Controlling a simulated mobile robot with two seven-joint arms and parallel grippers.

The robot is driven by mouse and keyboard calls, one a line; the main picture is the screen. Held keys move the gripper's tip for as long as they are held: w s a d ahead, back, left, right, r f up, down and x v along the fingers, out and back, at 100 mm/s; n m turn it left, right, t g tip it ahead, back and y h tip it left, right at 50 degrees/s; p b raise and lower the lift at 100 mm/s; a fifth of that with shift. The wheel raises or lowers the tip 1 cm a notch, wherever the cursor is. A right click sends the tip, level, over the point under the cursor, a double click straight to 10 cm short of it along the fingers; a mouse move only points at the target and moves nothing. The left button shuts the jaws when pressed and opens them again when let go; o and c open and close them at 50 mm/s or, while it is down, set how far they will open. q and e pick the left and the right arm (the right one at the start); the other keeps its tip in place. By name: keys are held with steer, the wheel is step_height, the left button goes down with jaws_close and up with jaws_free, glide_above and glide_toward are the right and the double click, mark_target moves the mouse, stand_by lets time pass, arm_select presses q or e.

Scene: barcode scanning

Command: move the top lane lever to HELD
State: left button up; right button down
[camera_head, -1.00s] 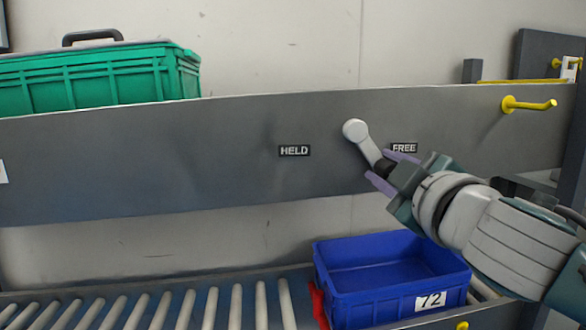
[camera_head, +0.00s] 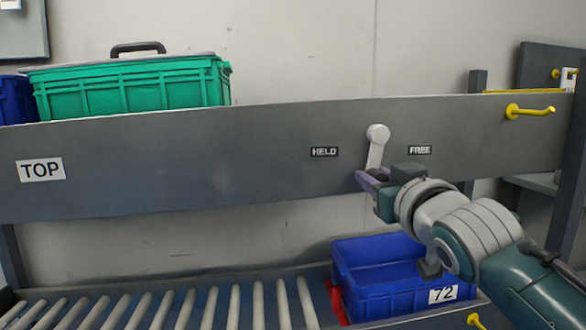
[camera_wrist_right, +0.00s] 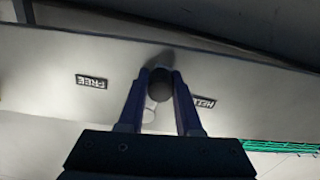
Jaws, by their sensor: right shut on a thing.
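The top lane lever (camera_head: 376,150) is a light grey arm on a round pivot, mounted on the grey panel (camera_head: 240,170) marked TOP. It hangs almost straight down, between the HELD label (camera_head: 324,152) on its left and the FREE label (camera_head: 420,150) on its right. My right gripper (camera_head: 372,180) is shut on the lever's lower end. In the right wrist view the lever's dark knob (camera_wrist_right: 160,88) sits between my two fingers, with both labels upside down on either side. My left gripper is not in view.
A green crate (camera_head: 130,88) stands behind the panel at upper left. A blue bin (camera_head: 385,290) numbered 72 sits on the roller conveyor (camera_head: 180,308) below. A yellow peg (camera_head: 530,112) sticks out at the panel's right.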

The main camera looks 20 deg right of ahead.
steer(key=a+m, duration=0.1)
steer(key=r+m+p, duration=0.1)
steer(key=a+m+p, duration=0.1)
steer(key=m, duration=0.1)
steer(key=shift+w+a+r, duration=0.15)
steer(key=shift+w+a, duration=0.15)
steer(key=shift+w+a+r+m+p, duration=0.15)
steer(key=shift+a+r+m+p, duration=0.25)
steer(key=shift+m+p, duration=0.45)
steer(key=shift+r, duration=0.1)
steer(key=c, duration=0.6)
jaws_free()
steer(key=shift+a, duration=0.1)
steer(key=shift+f, duration=0.25)
steer(key=shift+s, duration=0.25)
steer(key=p, duration=0.2)
glide_toward(348, 162)
steer(key=v, duration=0.3)
steer(key=shift+s, duration=0.25)
